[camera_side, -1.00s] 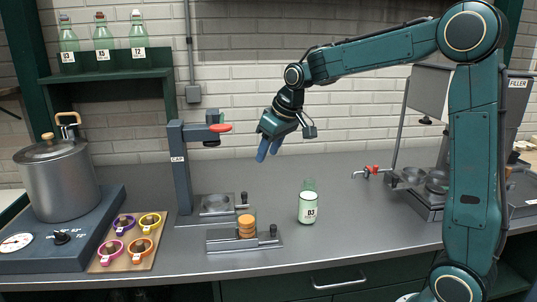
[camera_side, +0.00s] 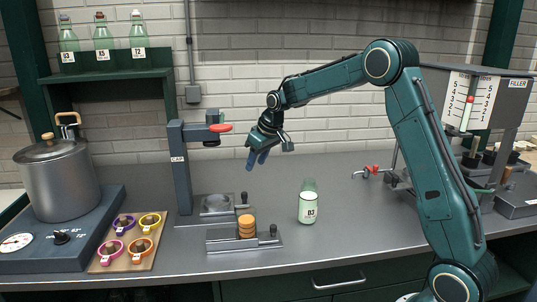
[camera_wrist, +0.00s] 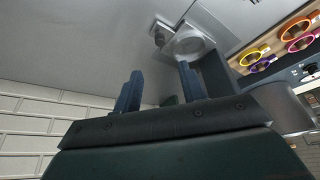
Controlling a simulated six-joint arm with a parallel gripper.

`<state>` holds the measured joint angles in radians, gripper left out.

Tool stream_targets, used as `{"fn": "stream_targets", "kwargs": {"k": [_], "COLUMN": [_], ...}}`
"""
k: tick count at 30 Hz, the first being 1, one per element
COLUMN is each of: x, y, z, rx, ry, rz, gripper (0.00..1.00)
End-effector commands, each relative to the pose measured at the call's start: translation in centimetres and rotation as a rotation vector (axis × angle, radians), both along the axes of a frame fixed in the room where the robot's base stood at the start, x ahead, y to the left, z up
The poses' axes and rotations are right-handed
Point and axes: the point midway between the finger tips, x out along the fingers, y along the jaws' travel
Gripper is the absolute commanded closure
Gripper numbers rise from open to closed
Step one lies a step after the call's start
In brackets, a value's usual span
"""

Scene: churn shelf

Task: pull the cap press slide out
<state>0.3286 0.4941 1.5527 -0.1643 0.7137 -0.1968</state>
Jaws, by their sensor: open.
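The cap press (camera_side: 180,170) is a dark column labelled CAP with a red-tipped lever (camera_side: 220,128). At its foot lies the cap press slide (camera_side: 216,204), a grey plate with a round recess and a dark upright knob (camera_side: 244,198) at its right end. In the wrist view the slide's round recess (camera_wrist: 188,43) and the knob (camera_wrist: 159,35) show beyond the fingertips. My gripper (camera_side: 256,159) is open and empty, above and slightly right of the knob, pointing down and touching nothing. Its two blue fingers (camera_wrist: 158,88) stand apart in the wrist view.
In front of the slide is a tray (camera_side: 220,244) with a stack of orange discs (camera_side: 246,226) and its own knob. A labelled bottle (camera_side: 308,208) with white contents stands to the right. Coloured rings (camera_side: 113,247) and a pot (camera_side: 60,180) are left. Counter behind the bottle is clear.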

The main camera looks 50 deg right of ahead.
Motion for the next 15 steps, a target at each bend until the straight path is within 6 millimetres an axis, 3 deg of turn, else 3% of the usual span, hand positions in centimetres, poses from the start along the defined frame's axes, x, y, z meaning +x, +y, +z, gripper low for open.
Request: {"fn": "stream_targets", "kwargs": {"k": [15], "x": [2.4], "y": [0.1], "z": [-5.9], "rx": [0.001], "ry": [0.004], "rz": [0.0], "gripper": [0.59]}}
